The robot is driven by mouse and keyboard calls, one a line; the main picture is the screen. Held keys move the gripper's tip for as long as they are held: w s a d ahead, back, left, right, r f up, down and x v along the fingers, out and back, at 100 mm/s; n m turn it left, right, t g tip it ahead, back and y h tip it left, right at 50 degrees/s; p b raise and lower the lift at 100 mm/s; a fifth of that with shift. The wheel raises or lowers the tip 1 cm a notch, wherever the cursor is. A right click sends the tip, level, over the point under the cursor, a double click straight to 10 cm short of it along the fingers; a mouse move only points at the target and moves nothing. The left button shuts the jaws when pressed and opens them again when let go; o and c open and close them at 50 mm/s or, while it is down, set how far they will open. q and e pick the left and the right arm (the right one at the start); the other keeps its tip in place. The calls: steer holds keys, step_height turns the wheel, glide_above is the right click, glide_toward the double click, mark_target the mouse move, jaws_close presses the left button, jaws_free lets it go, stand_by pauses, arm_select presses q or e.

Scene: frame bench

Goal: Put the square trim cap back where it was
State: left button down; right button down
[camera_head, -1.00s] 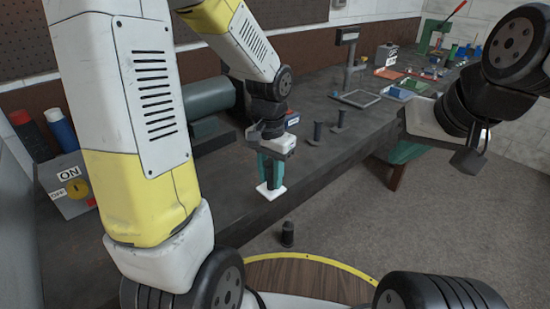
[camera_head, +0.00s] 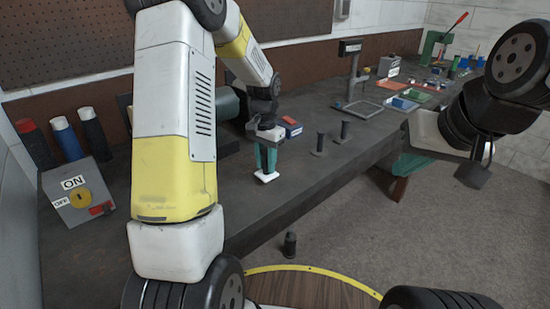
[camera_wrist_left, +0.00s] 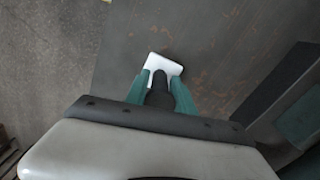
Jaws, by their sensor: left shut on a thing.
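The square trim cap (camera_head: 266,176) is a small white square plate. My left gripper (camera_head: 266,160) points down with its teal fingers shut on the cap, over the bench near its front edge. In the left wrist view the white cap (camera_wrist_left: 165,64) shows at the tips of the teal fingers, partly hidden by them. I cannot tell whether the cap touches the bench top. My right wrist (camera_head: 435,130) is at the right, away from the cap; its jaw state is not clear.
Two dark posts (camera_head: 320,145) (camera_head: 345,130) stand right of the cap, and a small blue and red box (camera_head: 291,127) lies behind it. A switch box (camera_head: 77,197) and several bottles (camera_head: 67,138) are at the left. A scale (camera_head: 358,108) stands further back. A small black piece (camera_head: 289,245) stands below the bench edge.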

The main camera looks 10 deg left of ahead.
arm_select(q)
steer(key=shift+f, duration=0.85)
steer(key=c, duration=1.1)
jaws_free()
steer(key=shift+f, duration=0.15)
steer(key=shift+o, duration=0.2)
step_height(320, 180, up, 12)
steer(key=s+d+r+n+t+h, duration=0.1)
steer(key=s+r, duration=0.4)
steer(key=s, duration=0.7)
steer(key=s+d+r+n+t+h, duration=0.1)
steer(key=s+r+n+t, duration=0.2)
steer(key=s, duration=0.9)
step_height(320, 180, up, 2)
steer(key=shift+d+t, duration=0.15)
steer(key=shift+t, duration=0.95)
